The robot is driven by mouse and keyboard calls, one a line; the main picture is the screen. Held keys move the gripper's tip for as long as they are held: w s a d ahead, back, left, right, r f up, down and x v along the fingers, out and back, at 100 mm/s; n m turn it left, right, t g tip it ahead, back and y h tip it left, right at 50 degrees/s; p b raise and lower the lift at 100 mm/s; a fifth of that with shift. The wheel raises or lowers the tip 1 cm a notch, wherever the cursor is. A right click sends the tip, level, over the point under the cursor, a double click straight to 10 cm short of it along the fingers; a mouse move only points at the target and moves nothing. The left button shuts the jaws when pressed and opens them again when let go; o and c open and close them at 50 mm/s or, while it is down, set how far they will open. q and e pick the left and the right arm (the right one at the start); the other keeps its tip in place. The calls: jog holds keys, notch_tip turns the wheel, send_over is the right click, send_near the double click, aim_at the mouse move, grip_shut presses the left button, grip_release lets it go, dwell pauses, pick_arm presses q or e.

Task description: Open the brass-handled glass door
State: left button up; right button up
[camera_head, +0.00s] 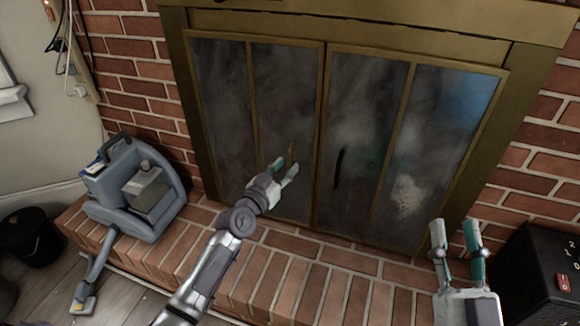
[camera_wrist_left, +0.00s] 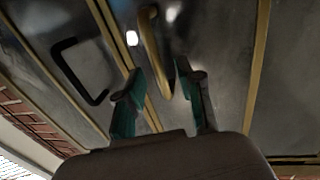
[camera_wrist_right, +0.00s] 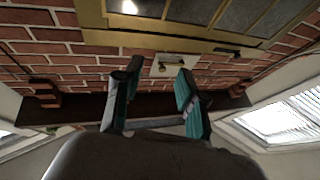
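The fireplace has two framed, smoky glass doors. The brass-handled glass door (camera_head: 223,90) is the left one and looks shut. Its brass handle (camera_head: 291,154) is upright near the middle seam; it also shows in the left wrist view (camera_wrist_left: 150,40). My left gripper (camera_head: 286,165) is open at the handle's lower end. In the left wrist view the handle's end appears between the fingertips, with gaps on both sides; whether it lies at finger depth I cannot tell. My right gripper (camera_head: 454,223) is open and empty, in front of the right side of the fireplace.
The other door (camera_head: 365,95) has a black handle (camera_head: 340,170) close to the right of my left gripper. A brick hearth ledge (camera_head: 290,275) runs below. A grey vacuum-like machine (camera_head: 130,185) stands left, a black box (camera_head: 540,270) right.

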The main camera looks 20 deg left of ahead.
pick_arm(q)
jog(key=shift+x, duration=1.4)
pick_arm(e)
jog(key=shift+s+r+t+y, duration=0.15)
jog(key=shift+s+r+t, duration=0.35)
jog(key=shift+r, duration=0.2)
jog(key=shift+s+r+t+y, duration=0.15)
jog(key=shift+s+r+t, duration=0.2)
jog(key=shift+r+t, duration=0.3)
pick_arm(q)
grip_shut()
